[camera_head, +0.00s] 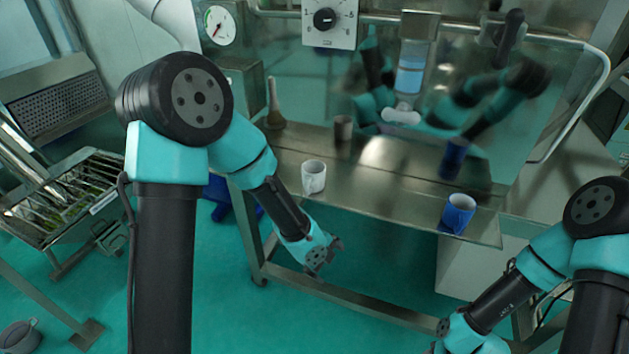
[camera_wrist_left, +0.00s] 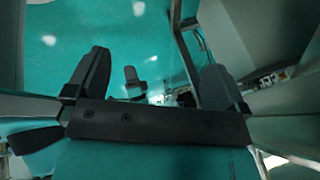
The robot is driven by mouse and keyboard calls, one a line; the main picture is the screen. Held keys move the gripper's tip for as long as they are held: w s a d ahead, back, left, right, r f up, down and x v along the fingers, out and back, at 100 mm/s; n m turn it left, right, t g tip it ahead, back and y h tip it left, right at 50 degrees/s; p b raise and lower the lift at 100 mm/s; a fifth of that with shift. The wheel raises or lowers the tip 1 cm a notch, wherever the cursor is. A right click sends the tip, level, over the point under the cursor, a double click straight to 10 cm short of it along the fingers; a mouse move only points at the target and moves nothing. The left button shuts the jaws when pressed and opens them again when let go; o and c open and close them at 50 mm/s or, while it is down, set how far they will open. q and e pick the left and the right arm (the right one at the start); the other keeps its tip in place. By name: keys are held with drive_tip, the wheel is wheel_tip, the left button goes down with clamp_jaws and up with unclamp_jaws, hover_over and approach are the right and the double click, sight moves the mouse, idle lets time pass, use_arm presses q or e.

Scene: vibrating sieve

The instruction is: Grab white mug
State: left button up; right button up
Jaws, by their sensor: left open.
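The white mug (camera_head: 314,177) stands upright on the steel table near its front edge, left of centre, in the head view. My left gripper (camera_head: 334,254) is open and empty, in front of and below the table's front edge, lower in the picture than the mug and apart from it. In the left wrist view the two dark fingers of my left gripper (camera_wrist_left: 155,85) are spread wide with nothing between them, and I cannot make out the mug there. My right arm comes in at the lower right of the head view; its gripper does not show clearly.
A blue mug (camera_head: 458,213) stands on the steel table (camera_head: 390,200) near its right front. A shiny panel behind the table mirrors the mugs and arms. A slatted metal rack (camera_head: 70,190) stands at far left.

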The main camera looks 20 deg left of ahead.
use_arm(q)
drive_tip(key=w+d+r+m, duration=0.2)
drive_tip(key=d+r+m, duration=0.2)
drive_tip(key=r+m, duration=0.4)
drive_tip(key=w+a+r+m+t+y, duration=0.2)
drive_tip(key=a+r, duration=0.5)
drive_tip(key=r, duration=0.5)
drive_tip(key=w+a+r+m+t+y, duration=0.1)
drive_tip(key=a+r+m+t+y, duration=0.1)
drive_tip(key=a+r, duration=0.5)
wheel_tip(320, 180, up, 5)
drive_tip(key=shift+w+a+f, duration=0.15)
drive_tip(key=shift+w, duration=0.2)
drive_tip(key=shift+f, duration=0.1)
approach(307, 167)
drive_tip(key=d+f, duration=0.1)
drive_tip(key=f, duration=0.1)
drive_tip(key=d+f, duration=0.1)
drive_tip(key=f, duration=0.1)
drive_tip(key=shift+s+d, duration=0.25)
drive_tip(key=shift+d, duration=0.05)
drive_tip(key=shift+f, duration=0.1)
